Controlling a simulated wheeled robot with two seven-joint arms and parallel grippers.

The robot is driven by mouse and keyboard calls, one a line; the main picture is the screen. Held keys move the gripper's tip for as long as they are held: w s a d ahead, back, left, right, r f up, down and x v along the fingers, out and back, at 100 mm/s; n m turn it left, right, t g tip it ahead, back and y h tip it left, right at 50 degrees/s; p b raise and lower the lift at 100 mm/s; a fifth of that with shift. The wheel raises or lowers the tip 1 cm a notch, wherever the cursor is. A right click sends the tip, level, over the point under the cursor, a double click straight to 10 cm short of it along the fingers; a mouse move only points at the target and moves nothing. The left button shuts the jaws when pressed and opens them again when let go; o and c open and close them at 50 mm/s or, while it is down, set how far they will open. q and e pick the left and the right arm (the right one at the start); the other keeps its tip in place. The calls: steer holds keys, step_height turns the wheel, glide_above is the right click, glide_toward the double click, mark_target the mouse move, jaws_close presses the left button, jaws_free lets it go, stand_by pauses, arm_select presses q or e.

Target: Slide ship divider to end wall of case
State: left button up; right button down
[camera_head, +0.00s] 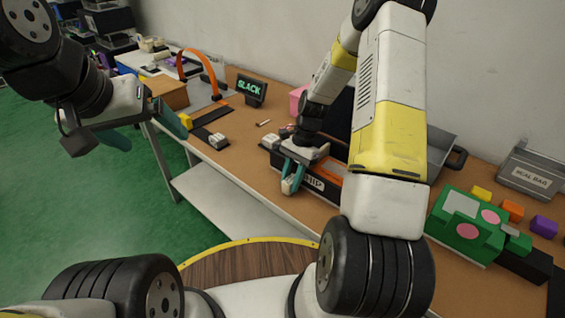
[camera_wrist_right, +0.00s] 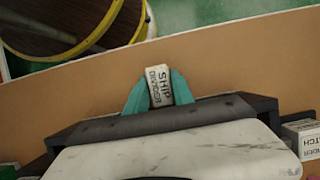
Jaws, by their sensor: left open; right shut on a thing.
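The ship divider (camera_wrist_right: 158,87) is a small pale block lettered "SHIP DIVIDER" in the right wrist view. My right gripper (camera_wrist_right: 155,92) is shut on it, with one teal finger on each side. In the head view my right gripper (camera_head: 290,182) is at the left end of a dark case with a "SHIP" label (camera_head: 314,183). My arm hides much of the case, and I cannot tell the divider's distance from an end wall. My left gripper (camera_head: 150,132) is open and empty, off the table's front edge at the left.
A pale block (camera_head: 217,141) sits on a dark strip left of the case. A "SLACK" sign (camera_head: 251,90) and an orange arch (camera_head: 197,65) stand further back. A green box with pink discs (camera_head: 467,227) and a "SEAL BAG" bin (camera_head: 532,173) are at the right.

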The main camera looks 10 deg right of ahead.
steer(key=w+a, duration=0.4)
steer(key=w, duration=0.1)
steer(key=w+a, duration=0.2)
steer(key=w, duration=0.1)
steer(key=shift+w+a+r, duration=0.1)
steer(key=shift+w+a, duration=0.05)
steer(key=shift+w, duration=0.05)
steer(key=c, duration=1.1)
jaws_free()
steer(key=shift+a, duration=0.1)
steer(key=shift+v, duration=3.85)
